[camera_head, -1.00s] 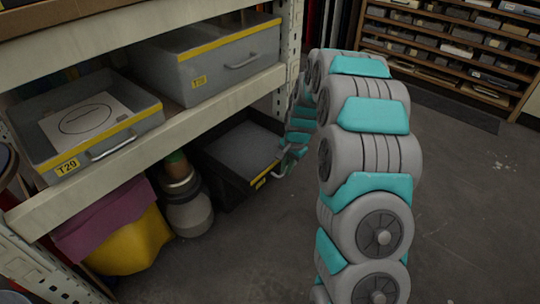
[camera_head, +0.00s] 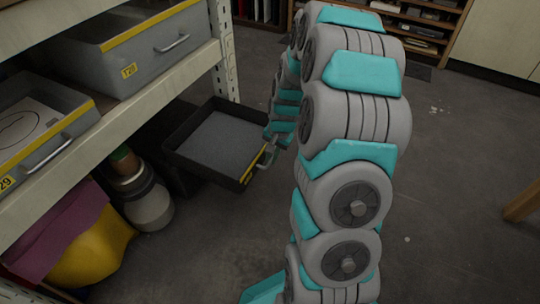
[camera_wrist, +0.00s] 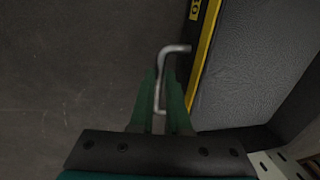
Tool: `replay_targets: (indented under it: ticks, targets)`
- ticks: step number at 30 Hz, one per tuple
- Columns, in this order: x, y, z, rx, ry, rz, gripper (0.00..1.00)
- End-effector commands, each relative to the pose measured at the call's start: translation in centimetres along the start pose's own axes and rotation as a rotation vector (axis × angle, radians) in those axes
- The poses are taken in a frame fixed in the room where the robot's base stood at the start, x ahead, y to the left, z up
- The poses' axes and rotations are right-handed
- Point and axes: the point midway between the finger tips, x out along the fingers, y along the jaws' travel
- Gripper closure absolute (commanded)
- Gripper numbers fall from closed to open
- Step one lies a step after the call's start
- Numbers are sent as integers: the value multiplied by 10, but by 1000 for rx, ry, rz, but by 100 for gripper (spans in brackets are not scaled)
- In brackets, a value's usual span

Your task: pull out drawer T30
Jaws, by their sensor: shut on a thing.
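A low black drawer (camera_head: 201,169) with a yellow strip on its front stands well out of the bottom of the shelving in the head view. Its inside has a flat grey floor, and I see nothing lying on it. Its label shows only in part in the wrist view, where the yellow strip (camera_wrist: 206,45) runs beside the handle. The metal bar handle (camera_wrist: 174,49) lies between the green fingers of my gripper (camera_wrist: 160,85), which is shut on it. In the head view my gripper (camera_head: 270,148) is small and partly hidden by my arm.
A metal canister (camera_head: 148,205) and a yellow container with purple cloth (camera_head: 95,245) stand left below. Floor (camera_head: 210,250) in front is clear.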

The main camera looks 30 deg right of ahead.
Motion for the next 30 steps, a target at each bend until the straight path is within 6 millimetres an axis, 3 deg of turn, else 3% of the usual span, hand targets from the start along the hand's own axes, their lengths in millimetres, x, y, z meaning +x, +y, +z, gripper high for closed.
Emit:
replay_targets:
  ticks: [2, 3, 10, 21, 30]
  targets:
    - [-1, 0, -1, 0, 3, -1, 100]
    - [-1, -1, -1, 0, 3, -1, 81]
    - [0, -1, -1, 0, 2, -1, 55]
    - [-5, -1, -1, 0, 2, -1, 55]
    - [-46, -1, -1, 0, 5, -3, 55]
